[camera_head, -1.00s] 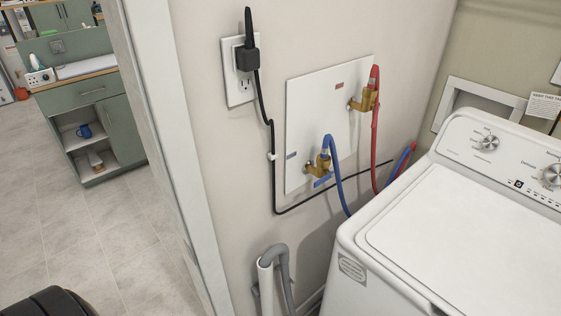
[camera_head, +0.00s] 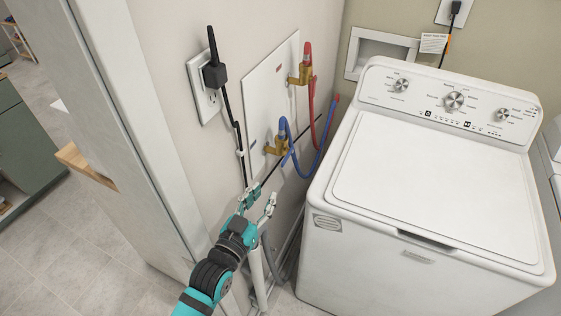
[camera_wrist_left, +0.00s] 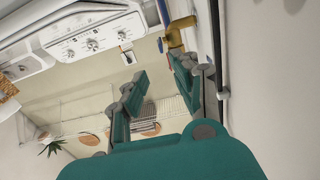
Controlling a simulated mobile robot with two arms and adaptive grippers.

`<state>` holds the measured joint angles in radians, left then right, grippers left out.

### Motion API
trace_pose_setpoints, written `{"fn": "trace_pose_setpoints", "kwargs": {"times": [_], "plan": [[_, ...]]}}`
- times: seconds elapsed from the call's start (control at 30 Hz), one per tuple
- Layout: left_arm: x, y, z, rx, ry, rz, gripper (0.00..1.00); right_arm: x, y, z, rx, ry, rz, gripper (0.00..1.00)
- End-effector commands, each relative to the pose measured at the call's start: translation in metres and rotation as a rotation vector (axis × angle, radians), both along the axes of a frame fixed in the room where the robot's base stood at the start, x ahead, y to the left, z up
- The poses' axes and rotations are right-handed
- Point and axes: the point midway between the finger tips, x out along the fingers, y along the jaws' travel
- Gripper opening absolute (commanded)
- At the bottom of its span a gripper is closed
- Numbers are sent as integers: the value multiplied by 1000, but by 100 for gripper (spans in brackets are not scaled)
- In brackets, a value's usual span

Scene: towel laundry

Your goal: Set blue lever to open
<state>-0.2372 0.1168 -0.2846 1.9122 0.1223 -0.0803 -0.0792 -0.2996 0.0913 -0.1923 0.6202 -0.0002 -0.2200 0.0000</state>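The blue hose (camera_head: 302,160) leaves a brass valve (camera_head: 276,148) low on the white wall panel (camera_head: 262,95). In the left wrist view the brass valve (camera_wrist_left: 180,35) shows beyond the fingers, with a small blue piece (camera_wrist_left: 160,45) beside it, perhaps the blue lever. I cannot tell its setting, and it is not clear in the head view. My left gripper (camera_head: 263,199) is open and empty, below and in front of this valve, apart from it. Its two spread fingers show in the left wrist view (camera_wrist_left: 158,80). My right gripper is not in view.
A second brass valve with a red hose (camera_head: 311,105) is higher on the panel. A black cord (camera_head: 237,135) hangs from the wall outlet (camera_head: 204,92) left of the panel. The white washer (camera_head: 430,190) stands close on the right. A door frame (camera_head: 150,120) is on the left.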

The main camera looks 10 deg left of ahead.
Motion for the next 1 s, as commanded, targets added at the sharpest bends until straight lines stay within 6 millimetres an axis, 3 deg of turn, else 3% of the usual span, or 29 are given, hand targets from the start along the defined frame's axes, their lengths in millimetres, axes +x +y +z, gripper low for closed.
{"fn": "trace_pose_setpoints", "kwargs": {"times": [0.3, 0.5, 0.7, 1.0], "plan": [[68, -22, 3, 0, -1, -1, 29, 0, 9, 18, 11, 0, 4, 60], [97, -32, 1, 0, 1, 0, 29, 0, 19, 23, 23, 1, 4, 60], [110, -36, 0, 0, 1, 0, 29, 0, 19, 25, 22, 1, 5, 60], [111, -36, 0, 0, 1, 0, 26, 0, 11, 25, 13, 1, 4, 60]]}}
